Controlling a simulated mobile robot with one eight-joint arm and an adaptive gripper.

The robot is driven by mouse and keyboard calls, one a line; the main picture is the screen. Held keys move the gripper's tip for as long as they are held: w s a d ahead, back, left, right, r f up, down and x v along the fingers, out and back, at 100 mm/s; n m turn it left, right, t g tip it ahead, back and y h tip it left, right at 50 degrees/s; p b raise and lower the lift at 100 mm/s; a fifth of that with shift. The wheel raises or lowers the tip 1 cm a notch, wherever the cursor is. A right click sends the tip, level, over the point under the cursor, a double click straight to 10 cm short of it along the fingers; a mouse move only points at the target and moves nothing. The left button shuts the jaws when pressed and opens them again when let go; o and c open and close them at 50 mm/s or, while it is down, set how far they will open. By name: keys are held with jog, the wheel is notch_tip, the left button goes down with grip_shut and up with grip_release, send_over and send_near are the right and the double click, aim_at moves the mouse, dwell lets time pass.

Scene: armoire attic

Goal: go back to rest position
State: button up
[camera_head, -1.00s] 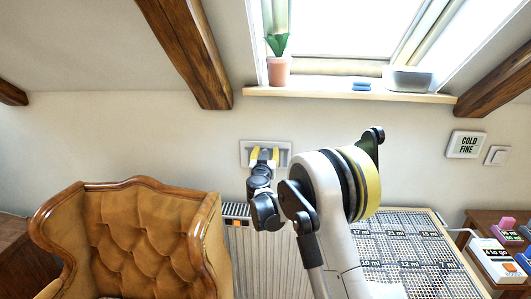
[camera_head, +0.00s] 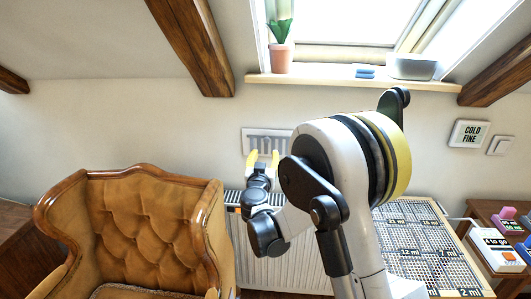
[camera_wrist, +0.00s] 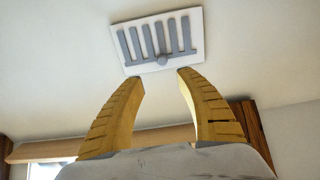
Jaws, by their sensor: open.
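My gripper (camera_head: 263,159) is open, its two yellow fingers apart with nothing between them. It points at the wall just below a white vent plate with grey slats (camera_head: 267,141). In the wrist view the vent plate (camera_wrist: 158,41) lies beyond the fingertips (camera_wrist: 161,76), with a gap between them. A round grey knob (camera_wrist: 162,60) sits at the vent's lower middle edge.
A window sill (camera_head: 340,79) holds a plant pot (camera_head: 280,58) and a grey container (camera_head: 413,67). A mesh-topped table (camera_head: 425,245) stands at the right.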

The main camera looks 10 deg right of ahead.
jog(key=s+d+r+g, duration=0.3)
jog(key=s+d, duration=0.1)
jog(key=s, duration=0.6)
jog(key=s+d+r+g, duration=0.3)
jog(key=s+d, duration=0.2)
jog(key=s, duration=0.4)
jog(key=s+a+f+n+g+y, duration=0.1)
jog(key=s+a+f+g+y, duration=0.1)
jog(key=s, duration=0.9)
jog(key=s+a+f+n+g+y, duration=0.2)
jog(key=s+a+f, duration=0.3)
jog(key=s, duration=0.7)
jog(key=shift+s+f+n+y, duration=0.2)
jog(key=shift+s+n+y, duration=0.1)
jog(key=shift+y, duration=0.5)
jog(key=shift+w+a, duration=0.1)
